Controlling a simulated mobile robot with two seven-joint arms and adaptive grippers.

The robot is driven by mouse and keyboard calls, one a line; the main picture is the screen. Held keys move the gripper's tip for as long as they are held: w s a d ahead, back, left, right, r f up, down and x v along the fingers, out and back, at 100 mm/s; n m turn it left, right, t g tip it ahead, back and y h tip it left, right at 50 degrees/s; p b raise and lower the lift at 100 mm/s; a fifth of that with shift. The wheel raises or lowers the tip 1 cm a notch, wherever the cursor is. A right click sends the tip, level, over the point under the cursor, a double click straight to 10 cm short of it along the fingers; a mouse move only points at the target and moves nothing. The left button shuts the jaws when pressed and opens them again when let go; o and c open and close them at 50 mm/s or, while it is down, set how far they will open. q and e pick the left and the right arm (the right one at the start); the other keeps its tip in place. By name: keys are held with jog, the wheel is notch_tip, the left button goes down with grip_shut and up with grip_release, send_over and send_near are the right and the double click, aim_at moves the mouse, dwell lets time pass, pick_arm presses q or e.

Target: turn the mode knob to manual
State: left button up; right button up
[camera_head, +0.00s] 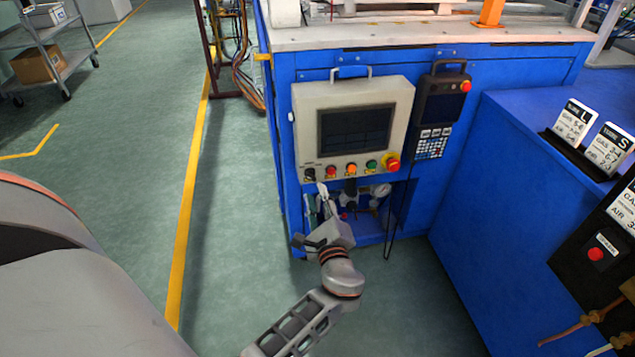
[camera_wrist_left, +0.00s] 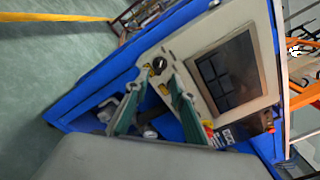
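The mode knob (camera_head: 309,174) is a small black knob at the lower left corner of the beige control panel (camera_head: 400,100). In the left wrist view the black knob (camera_wrist_left: 158,65) sits just beyond the fingertips, on the panel face. My left gripper (camera_head: 324,198) is just below the knob and the panel's lower edge in the head view. In the left wrist view its two greenish fingers (camera_wrist_left: 155,88) stand apart with nothing between them, and a gap to the knob seems to remain. The knob's pointer direction is too small to read. My right gripper is not in view.
Coloured buttons (camera_head: 351,168) and a red emergency stop (camera_head: 391,163) lie right of the knob. A teach pendant (camera_head: 441,105) hangs beside the panel. Below is an open recess with gauges (camera_head: 381,190). The floor (camera_head: 225,230) at left is clear.

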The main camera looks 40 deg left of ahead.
aim_at(311, 179)
pick_arm(q)
jog(key=x, duration=0.6)
jog(key=shift+c, duration=0.3)
jog(key=shift+d, duration=0.1)
grip_shut()
